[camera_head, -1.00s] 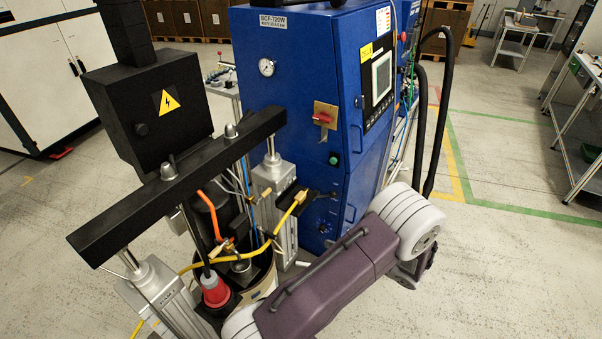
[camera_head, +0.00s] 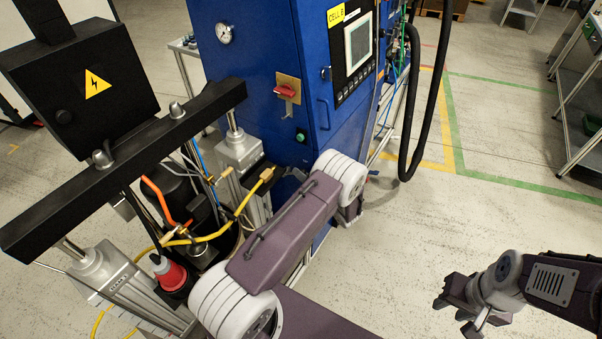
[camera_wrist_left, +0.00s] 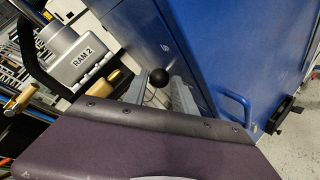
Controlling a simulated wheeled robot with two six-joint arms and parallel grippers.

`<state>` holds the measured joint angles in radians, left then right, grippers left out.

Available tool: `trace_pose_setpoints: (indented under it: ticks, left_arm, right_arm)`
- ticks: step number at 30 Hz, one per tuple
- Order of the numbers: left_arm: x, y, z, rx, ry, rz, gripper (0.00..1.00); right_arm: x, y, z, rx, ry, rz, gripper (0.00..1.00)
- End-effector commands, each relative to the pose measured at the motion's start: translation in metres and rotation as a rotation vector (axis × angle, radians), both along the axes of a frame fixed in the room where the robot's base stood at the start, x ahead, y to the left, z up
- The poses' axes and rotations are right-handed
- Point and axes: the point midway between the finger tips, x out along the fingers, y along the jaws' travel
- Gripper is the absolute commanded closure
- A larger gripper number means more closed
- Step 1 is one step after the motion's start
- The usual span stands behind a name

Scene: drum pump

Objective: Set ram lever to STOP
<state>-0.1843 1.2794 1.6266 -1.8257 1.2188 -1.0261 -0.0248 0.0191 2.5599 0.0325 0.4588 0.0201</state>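A black ball knob (camera_wrist_left: 159,77), probably the end of the ram lever, shows in the left wrist view in front of the blue cabinet (camera_wrist_left: 215,40). Two grey fingers of my left gripper (camera_wrist_left: 158,95) stand apart on either side of it; whether they touch it I cannot tell. The lever's shaft and any STOP marking are not visible. In the head view my left arm hides the left gripper and the lever area low on the cabinet. My right gripper (camera_head: 458,308) is open and empty over the floor at the lower right.
The drum pump's black crossbeam (camera_head: 130,155) and yellow hose (camera_head: 225,228) lie left of my left arm. The RAM 2 cylinder (camera_wrist_left: 82,52) is close by in the wrist view. Black hoses (camera_head: 412,120) hang right of the cabinet.

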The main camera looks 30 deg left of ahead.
Motion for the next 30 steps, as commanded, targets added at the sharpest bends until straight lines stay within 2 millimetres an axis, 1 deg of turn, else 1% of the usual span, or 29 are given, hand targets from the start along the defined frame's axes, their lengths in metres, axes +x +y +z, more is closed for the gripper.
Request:
trace_pose_setpoints:
  ticks: [1,3,10,11,12,14,15,30]
  left_arm:
    - [0.0016,0.0049,-0.0013,0.000,0.001,0.003,0.68]
    - [0.0037,0.0079,-0.0025,0.000,0.000,0.001,0.68]
    - [0.0047,0.0091,-0.0031,0.000,0.001,0.000,0.68]
    - [0.0047,0.0091,-0.0031,0.000,0.001,0.000,0.71]
    - [0.0046,0.0090,-0.0031,0.000,0.001,0.000,0.82]
    - [0.0047,0.0090,-0.0032,-0.001,0.001,0.001,0.98]
    - [0.0047,0.0089,-0.0031,0.000,0.000,0.000,1.00]
    - [0.0045,0.0089,-0.0030,0.000,0.000,0.001,1.00]
  right_arm:
    - [0.0000,0.0000,0.0012,0.000,0.000,0.000,0.64]
    - [0.0000,0.0000,0.0014,0.000,0.000,0.000,0.64]
    - [0.0000,0.0000,0.0011,0.000,0.000,0.000,0.64]
    - [0.0000,0.0000,0.0011,0.000,0.000,0.000,0.64]
    - [0.0000,0.0000,0.0011,0.000,0.000,0.000,0.64]
    - [0.0000,0.0000,0.0011,0.000,0.000,0.000,0.64]
    - [0.0000,0.0000,0.0011,0.000,0.000,0.000,0.64]
    - [0.0000,0.0000,0.0011,0.000,0.000,0.000,0.64]
